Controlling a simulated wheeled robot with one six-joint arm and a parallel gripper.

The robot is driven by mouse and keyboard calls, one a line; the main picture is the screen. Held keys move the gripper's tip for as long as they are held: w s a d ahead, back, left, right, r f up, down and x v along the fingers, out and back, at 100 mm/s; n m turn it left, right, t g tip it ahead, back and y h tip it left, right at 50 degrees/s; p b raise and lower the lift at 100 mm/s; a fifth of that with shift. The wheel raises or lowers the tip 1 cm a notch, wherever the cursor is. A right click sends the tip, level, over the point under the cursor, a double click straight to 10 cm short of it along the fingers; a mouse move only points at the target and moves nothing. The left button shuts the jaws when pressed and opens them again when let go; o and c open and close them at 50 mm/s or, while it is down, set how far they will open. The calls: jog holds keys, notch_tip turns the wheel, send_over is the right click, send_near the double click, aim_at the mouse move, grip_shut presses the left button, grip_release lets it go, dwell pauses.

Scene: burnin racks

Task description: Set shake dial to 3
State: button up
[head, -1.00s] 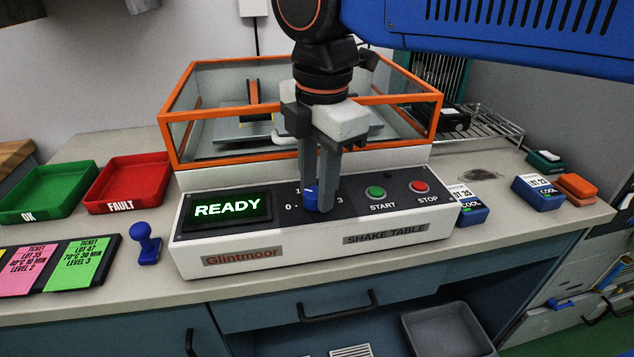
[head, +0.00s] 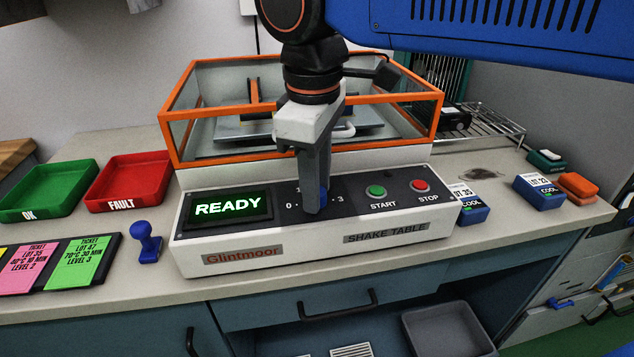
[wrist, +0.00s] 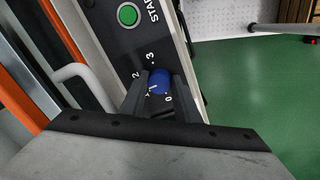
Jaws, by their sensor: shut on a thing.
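The shake dial is a small blue knob (wrist: 160,82) on the dark control panel of the shake table (head: 300,245). In the head view the knob (head: 323,195) is mostly hidden behind a finger. My gripper (head: 315,200) points down and is shut on the knob. In the wrist view its fingers (wrist: 159,88) stand on both sides of it. The printed 0, 2 and 3 show around the knob. A white mark on the knob seems to point near the 1 position, on the side away from the 3. The screen (head: 228,207) reads READY.
The green START button (head: 376,191) and red STOP button (head: 419,186) are right of the dial. The orange-framed glass box (head: 180,140) stands behind. A blue stamp (head: 147,243), ticket cards (head: 80,262), and red (head: 128,182) and green (head: 46,190) trays lie left.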

jog(key=m, duration=0.5)
jog(key=shift+a+m, duration=0.1)
jog(key=shift+m, duration=0.2)
jog(key=m, duration=0.5)
jog(key=shift+m+g+h, duration=0.3)
jog(key=m, duration=0.3)
jog(key=shift+a, duration=0.1)
jog(key=shift+w+m, duration=0.1)
jog(key=shift+m, duration=2)
jog(key=o, duration=0.8)
jog(key=shift+r, duration=0.1)
